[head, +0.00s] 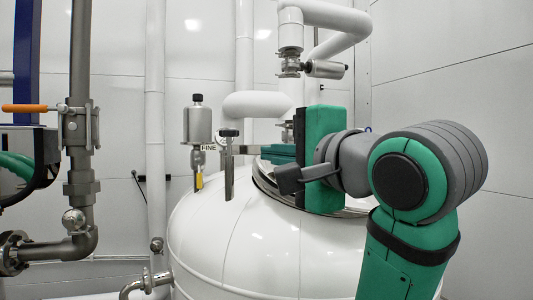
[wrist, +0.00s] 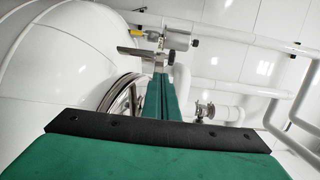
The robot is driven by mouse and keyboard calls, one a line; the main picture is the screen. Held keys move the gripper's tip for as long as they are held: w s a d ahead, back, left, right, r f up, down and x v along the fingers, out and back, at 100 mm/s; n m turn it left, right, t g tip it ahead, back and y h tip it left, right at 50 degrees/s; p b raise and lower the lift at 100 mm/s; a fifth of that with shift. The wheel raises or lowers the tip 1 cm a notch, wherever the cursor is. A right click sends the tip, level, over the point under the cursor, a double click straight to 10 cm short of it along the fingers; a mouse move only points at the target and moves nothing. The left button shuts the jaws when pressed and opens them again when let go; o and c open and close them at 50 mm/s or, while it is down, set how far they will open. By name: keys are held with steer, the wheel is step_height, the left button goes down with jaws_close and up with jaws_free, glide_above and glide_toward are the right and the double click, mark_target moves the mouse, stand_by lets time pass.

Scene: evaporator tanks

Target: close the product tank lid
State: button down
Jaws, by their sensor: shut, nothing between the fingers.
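The product tank is the large white domed vessel (head: 235,235), which fills the left of the wrist view (wrist: 55,60). A round metal rim (head: 262,188) on its top shows partly behind my gripper, and its curved edge shows in the wrist view (wrist: 122,95). I cannot tell how far the lid stands open, as my gripper hides most of it. My green gripper (head: 267,150) is above the rim, pointing left, its fingers together and empty in the wrist view (wrist: 159,78). A metal bar (head: 229,180) with a black knob (head: 228,132) stands just beyond the fingertips; contact is unclear.
A steel canister with a black cap (head: 198,122) stands behind the tank. White pipes (head: 262,103) run behind and above my gripper. A steel pipe with an orange valve handle (head: 30,108) stands at left. A white panel wall is behind.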

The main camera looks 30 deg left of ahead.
mark_target(235, 150)
steer(key=x, duration=1.3)
steer(key=shift+s+a, duration=0.15)
steer(key=shift+s, duration=0.1)
